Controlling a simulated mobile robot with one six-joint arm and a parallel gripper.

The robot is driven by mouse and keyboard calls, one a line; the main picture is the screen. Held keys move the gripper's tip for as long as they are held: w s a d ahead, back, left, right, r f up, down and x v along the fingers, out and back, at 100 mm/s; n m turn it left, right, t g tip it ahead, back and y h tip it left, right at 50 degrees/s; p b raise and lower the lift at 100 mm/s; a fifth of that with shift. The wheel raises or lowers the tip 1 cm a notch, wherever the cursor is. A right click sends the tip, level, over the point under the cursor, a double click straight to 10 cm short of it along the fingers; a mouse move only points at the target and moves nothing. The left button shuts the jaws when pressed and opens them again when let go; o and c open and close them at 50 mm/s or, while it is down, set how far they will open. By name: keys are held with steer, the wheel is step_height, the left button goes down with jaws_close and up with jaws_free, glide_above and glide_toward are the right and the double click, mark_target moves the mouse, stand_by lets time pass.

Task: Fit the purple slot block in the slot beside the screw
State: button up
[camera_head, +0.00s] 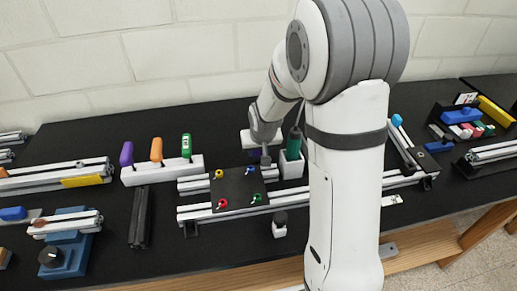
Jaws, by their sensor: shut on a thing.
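My gripper (262,152) is low over the back of the extrusion frame, just behind the black plate. A small dark purple piece (255,153) shows at the gripper, partly hidden by it; it looks like the purple slot block, and the gripper is shut on it. The black plate (236,190) lies across the frame's aluminium rails (300,203) and carries coloured screws: yellow (219,174), blue (250,170), red (222,204) and green (256,198). The slot under the gripper is too small to make out, and I cannot tell whether the block touches a rail.
A green-handled tool stands in a white holder (291,167) close right of the gripper. A white rack (162,170) with purple, orange and green handles stands left. Dark bars (140,217) lie in front of it. My arm hides part of the right side.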

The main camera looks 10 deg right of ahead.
steer(key=shift+f, duration=0.2)
steer(key=o, duration=1)
steer(key=shift+r, duration=0.1)
